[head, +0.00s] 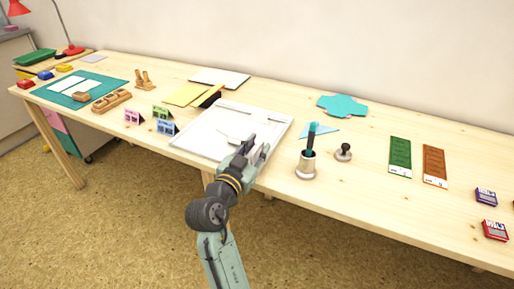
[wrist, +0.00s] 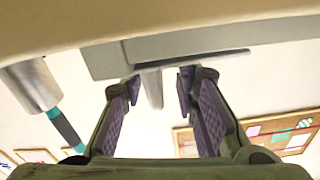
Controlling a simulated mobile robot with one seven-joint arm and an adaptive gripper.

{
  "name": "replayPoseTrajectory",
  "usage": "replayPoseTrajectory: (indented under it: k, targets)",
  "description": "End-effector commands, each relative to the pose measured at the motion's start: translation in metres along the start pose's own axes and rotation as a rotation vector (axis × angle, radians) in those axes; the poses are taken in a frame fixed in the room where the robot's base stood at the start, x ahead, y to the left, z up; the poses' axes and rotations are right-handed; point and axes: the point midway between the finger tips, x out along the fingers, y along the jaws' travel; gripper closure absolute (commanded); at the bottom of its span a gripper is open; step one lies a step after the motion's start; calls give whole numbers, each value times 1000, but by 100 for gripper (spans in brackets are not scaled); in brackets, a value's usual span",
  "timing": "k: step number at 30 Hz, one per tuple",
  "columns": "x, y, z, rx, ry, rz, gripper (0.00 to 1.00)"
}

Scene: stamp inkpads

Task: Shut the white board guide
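The white board (head: 212,143) lies flat on the table, with a thin raised frame along its edges. A small white piece, possibly part of its guide, shows on the board beside my gripper (head: 258,153). My gripper is over the board's near right part and hides some of it. In the wrist view, which looks upside down, the board's pale grey edge (wrist: 105,60) is at the top. A grey bar with a narrow tab (wrist: 153,90) sticks out from it. My gripper (wrist: 162,80) is open, its two fingers apart on either side of the tab; contact is unclear.
Small coloured cards (head: 163,112) stand at the left.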

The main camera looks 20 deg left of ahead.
Motion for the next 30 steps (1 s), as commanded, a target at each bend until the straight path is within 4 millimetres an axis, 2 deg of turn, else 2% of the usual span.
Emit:
replayPoseTrajectory:
  k: [5,8,15,21,25,30]
  targets:
    - [-9,0,0,0,0,1,73]
    - [-26,-1,0,0,-1,-3,73]
    - [-78,-1,1,1,-2,-5,73]
    - [-109,-1,0,-1,-1,-3,73]
    - [-118,-1,0,-1,-1,-2,73]
    - [-121,-1,0,0,0,-1,73]
